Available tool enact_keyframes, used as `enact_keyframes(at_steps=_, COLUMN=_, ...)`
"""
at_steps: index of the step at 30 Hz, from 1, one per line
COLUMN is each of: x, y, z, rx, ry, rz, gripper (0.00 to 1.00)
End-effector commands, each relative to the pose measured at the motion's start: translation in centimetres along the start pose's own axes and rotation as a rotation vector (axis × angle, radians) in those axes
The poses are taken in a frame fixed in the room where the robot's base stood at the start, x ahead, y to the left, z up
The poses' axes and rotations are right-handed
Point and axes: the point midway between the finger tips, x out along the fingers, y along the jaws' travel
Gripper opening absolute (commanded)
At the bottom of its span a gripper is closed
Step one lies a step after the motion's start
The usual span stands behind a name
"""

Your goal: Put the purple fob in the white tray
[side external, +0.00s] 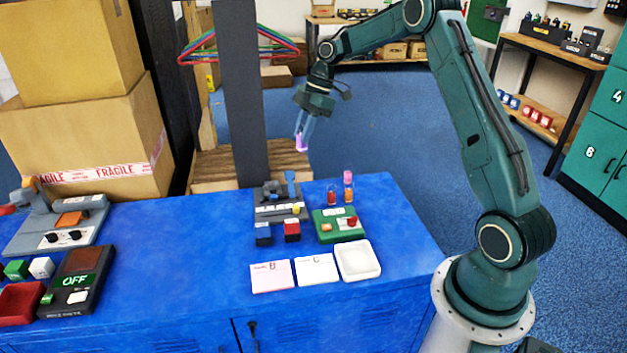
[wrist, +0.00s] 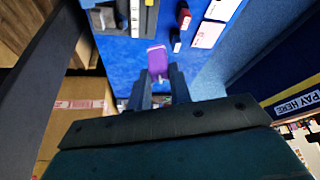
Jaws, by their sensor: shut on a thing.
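The purple fob (side external: 301,143) is between the fingertips of my gripper (side external: 303,132), which is shut on it. They are in the air above and behind the far edge of the blue bench top. In the wrist view the fob (wrist: 157,59) sticks out past the two fingers (wrist: 158,82). The white tray (side external: 358,260) lies on the bench near its front right and looks empty. It is in front of and to the right of my gripper, apart from it. I cannot make the tray out in the wrist view.
Two lettered cards (side external: 270,276) lie left of the tray. Behind are a green block (side external: 338,232) with red and pink pieces, and a grey holder (side external: 280,212). A dark post (side external: 243,100) stands left of my gripper. Cartons (side external: 90,140) stand at far left.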

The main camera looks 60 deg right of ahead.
Motion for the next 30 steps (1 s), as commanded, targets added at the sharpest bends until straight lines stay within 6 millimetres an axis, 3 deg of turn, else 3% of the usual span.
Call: enact_keyframes(at_steps=30, x=1.0, y=-20.1, z=2.3, rx=-0.331, ry=-0.007, rz=-0.132, gripper=0.00)
